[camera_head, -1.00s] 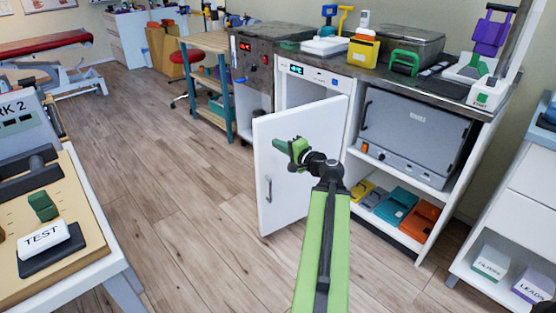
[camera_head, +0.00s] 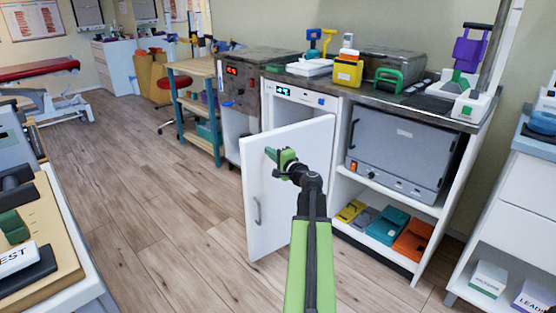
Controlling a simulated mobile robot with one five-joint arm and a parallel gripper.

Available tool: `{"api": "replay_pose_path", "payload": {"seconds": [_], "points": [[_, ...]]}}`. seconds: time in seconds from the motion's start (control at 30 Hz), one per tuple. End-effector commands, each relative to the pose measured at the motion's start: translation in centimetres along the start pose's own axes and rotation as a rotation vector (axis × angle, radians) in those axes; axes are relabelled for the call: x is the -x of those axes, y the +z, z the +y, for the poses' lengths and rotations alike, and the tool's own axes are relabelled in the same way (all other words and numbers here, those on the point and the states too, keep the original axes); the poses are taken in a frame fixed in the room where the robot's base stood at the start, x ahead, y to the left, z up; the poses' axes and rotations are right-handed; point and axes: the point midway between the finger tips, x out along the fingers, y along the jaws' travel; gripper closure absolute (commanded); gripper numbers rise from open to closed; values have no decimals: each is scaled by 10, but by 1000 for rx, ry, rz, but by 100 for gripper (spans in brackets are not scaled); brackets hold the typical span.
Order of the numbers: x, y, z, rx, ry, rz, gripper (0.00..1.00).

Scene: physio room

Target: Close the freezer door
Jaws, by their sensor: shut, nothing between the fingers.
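The freezer (camera_head: 306,97) is a white under-counter unit with a small lit display at its top. Its white door (camera_head: 272,208) stands ajar, swung out into the room, with a grey bar handle (camera_head: 257,211) low on its left side. My gripper (camera_head: 274,154) is green, at the end of my green arm. It is shut and empty, in front of the upper part of the door's face. I cannot tell whether it touches the door. The freezer's inside is mostly hidden behind the door.
A grey oven-like box (camera_head: 402,153) sits in the open shelf unit right of the freezer, above several coloured boxes. A wooden trolley (camera_head: 196,100) stands to the left. A bench with a TEST block (camera_head: 17,259) is at the near left. The wooden floor between is clear.

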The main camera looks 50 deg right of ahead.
Motion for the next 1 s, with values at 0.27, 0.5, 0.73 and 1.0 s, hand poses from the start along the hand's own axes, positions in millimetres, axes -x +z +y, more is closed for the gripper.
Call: {"api": "replay_pose_path", "payload": {"seconds": [0.27,0.5,0.73,1.0], "points": [[-26,0,0,0,0,-1,100],[-27,1,0,0,0,-1,100],[-33,2,0,0,0,10,100],[-84,4,0,0,0,124,100]]}}
